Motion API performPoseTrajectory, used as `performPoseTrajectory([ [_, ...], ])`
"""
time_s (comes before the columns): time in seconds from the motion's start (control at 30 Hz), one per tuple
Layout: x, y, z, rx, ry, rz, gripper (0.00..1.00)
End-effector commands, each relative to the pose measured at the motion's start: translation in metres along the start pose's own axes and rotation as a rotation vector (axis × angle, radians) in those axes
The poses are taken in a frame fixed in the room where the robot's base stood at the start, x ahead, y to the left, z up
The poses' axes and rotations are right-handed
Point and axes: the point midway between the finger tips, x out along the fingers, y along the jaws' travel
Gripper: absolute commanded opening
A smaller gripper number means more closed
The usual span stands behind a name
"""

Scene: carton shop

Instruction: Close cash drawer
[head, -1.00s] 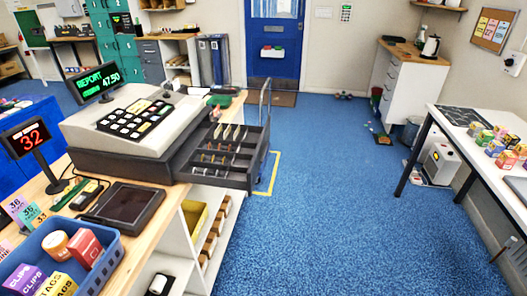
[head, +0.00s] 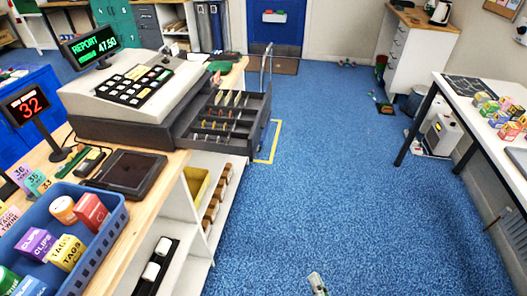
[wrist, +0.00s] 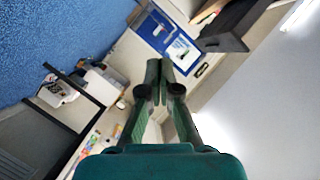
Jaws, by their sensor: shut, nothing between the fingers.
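The cash drawer (head: 228,123) sticks out open to the right from under the pale cash register (head: 138,85) on the wooden counter in the head view. Its dark tray shows several compartments with notes and coins. My gripper (wrist: 158,68) shows in the wrist view as green fingers with their tips together, holding nothing. It is apart from the drawer. A dark box-like form at the top right of the wrist view may be the drawer, but I cannot tell for sure.
A blue basket (head: 116,226) of small boxes and a tablet (head: 128,172) are on the counter. Shelves (head: 200,222) are below it. A white table (head: 503,135) with small boxes stands at the right. The blue floor (head: 330,170) between is clear.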

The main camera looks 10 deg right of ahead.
Motion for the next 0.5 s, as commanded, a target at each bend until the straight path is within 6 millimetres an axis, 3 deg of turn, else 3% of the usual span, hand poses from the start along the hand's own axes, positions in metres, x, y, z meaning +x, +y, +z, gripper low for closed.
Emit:
performPoseTrajectory([
  [0.03,0.019,-0.005,-0.007,0.046,0.002,-0.018,0.00],
  [0.2,0.074,-0.024,-0.028,0.214,-0.026,-0.078,0.00],
  [0.5,0.159,-0.076,-0.084,0.471,-0.110,-0.211,0.00],
])
